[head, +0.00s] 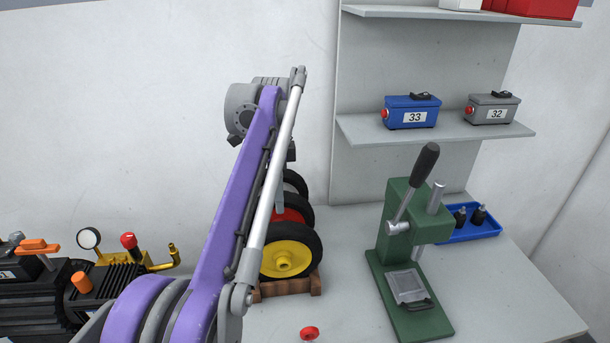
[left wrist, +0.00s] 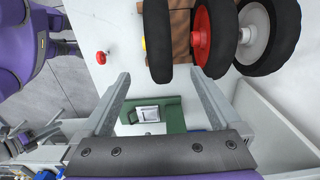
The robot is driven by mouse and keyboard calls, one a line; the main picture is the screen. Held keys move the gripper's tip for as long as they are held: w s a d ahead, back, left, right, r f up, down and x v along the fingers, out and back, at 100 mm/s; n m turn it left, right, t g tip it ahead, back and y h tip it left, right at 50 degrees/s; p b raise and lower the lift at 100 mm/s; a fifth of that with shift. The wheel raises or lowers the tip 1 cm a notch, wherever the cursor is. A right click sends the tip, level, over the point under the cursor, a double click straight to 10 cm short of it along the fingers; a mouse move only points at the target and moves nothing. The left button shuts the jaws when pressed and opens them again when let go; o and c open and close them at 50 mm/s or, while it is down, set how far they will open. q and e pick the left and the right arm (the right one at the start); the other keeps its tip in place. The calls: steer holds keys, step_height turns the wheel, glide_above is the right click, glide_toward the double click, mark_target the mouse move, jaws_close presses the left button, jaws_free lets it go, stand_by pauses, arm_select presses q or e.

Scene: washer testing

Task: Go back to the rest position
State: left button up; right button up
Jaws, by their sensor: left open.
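My left arm rises from the bottom of the head view. Its left gripper (head: 280,188) hangs mostly hidden behind the forearm, above the rack of wheels. In the left wrist view the left gripper (left wrist: 160,74) shows two grey fingers spread wide apart, with nothing held between them. The yellow-hubbed wheel (head: 286,259), the red-hubbed wheel (left wrist: 202,38) and the grey-hubbed wheel (left wrist: 255,32) stand in a row near the fingers. Whether a finger touches a wheel, I cannot tell. My right gripper is in neither view.
The wheels stand in a wooden rack (head: 309,284) on the grey table (head: 500,290). A small red knob (head: 309,333) lies in front. A green lever press (head: 408,270) and blue tray (head: 473,232) are right. Shelves hold a blue box (head: 411,111) and a grey box (head: 492,108).

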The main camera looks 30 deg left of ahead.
arm_select(q)
steer(key=s+d+f+n+t, duration=0.2)
steer(key=s+d+f+n, duration=0.2)
steer(key=d, duration=0.8)
step_height(320, 180, down, 4)
steer(key=s, duration=0.2)
steer(key=shift+s+f+n+t+y, duration=0.15)
steer(key=shift+s+n+t+y, duration=0.15)
steer(key=shift+n+t, duration=0.1)
steer(key=s+d+f+n+t, duration=0.1)
steer(key=s+d+f, duration=0.1)
steer(key=s+f, duration=0.1)
steer(key=s+d+f+n+t, duration=0.1)
steer(key=s+d+f+n, duration=0.1)
steer(key=f, duration=0.4)
steer(key=s+d+f+n+t, duration=0.1)
steer(key=s+d+f+n, duration=0.1)
steer(key=s+f, duration=0.3)
steer(key=shift+s+d, duration=0.6)
steer(key=shift+d, duration=0.3)
steer(key=shift+c, duration=0.2)
